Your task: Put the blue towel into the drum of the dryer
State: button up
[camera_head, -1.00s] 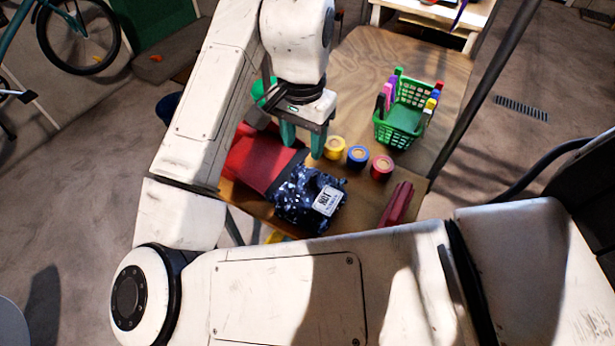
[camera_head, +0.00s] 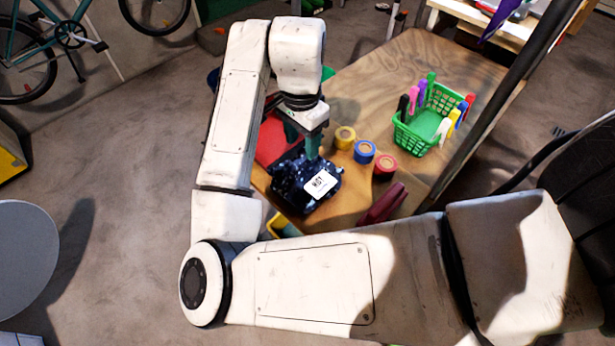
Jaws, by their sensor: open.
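A red thing (camera_head: 272,140) lies left of the bundle, partly behind my arm. Yellow (camera_head: 345,138), blue (camera_head: 364,151) and red (camera_head: 385,164) rolls stand to its right. A green basket (camera_head: 417,135) holds markers. A dark red case (camera_head: 384,203) lies near the front edge.

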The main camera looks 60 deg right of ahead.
aim_at(304, 158)
jog(key=shift+s+d+f+b, duration=0.1)
jog(key=shift+f+b, duration=0.2)
jog(key=shift+f, duration=3)
jog(key=shift+c, duration=0.3)
grip_shut()
